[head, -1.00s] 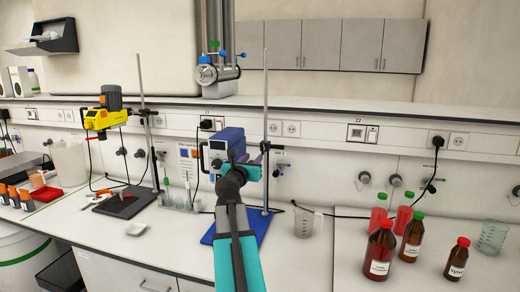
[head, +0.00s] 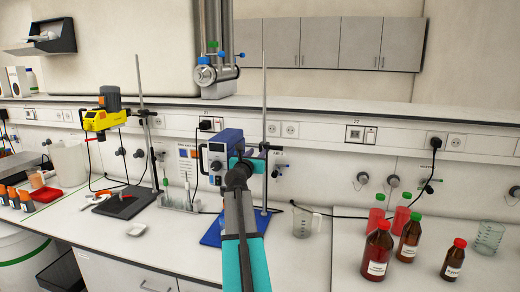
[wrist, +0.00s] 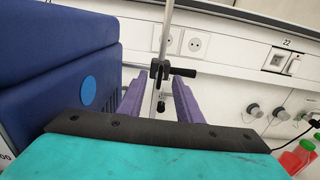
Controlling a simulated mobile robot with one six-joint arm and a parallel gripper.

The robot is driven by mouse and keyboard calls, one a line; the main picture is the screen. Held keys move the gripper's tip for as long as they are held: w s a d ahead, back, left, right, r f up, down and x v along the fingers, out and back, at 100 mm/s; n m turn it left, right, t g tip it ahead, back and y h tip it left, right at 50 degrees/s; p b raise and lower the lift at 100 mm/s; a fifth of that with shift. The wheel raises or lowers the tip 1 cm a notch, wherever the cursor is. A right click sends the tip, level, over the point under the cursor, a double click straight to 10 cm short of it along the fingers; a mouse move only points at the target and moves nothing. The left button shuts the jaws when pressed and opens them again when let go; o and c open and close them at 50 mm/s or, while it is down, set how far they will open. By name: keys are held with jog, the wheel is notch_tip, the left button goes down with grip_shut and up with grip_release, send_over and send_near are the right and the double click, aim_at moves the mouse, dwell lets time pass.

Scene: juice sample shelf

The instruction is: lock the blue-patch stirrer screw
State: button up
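The blue stirrer (head: 222,146) is on the stand over a blue base in the head view. In the wrist view its housing (wrist: 50,65) fills the left side and bears a round blue patch (wrist: 88,91). A black clamp screw with a side handle (wrist: 183,72) sits at the metal rod (wrist: 165,35). My gripper (wrist: 156,88) is open, with its purple fingers apart. The clamp and screw show in the gap between them, seemingly farther off; I cannot tell any contact.
A yellow stirrer (head: 103,119) on its own stand is at the left. A glass beaker (head: 303,222) stands right of the blue base (head: 213,235). Brown bottles (head: 377,252) stand at the front right. The counter between beaker and bottles is mostly clear.

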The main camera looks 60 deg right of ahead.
aim_at(261, 149)
jog(key=shift+p+x, duration=0.6)
jog(key=shift+x, duration=2)
grip_shut()
jog(key=shift+w, duration=0.1)
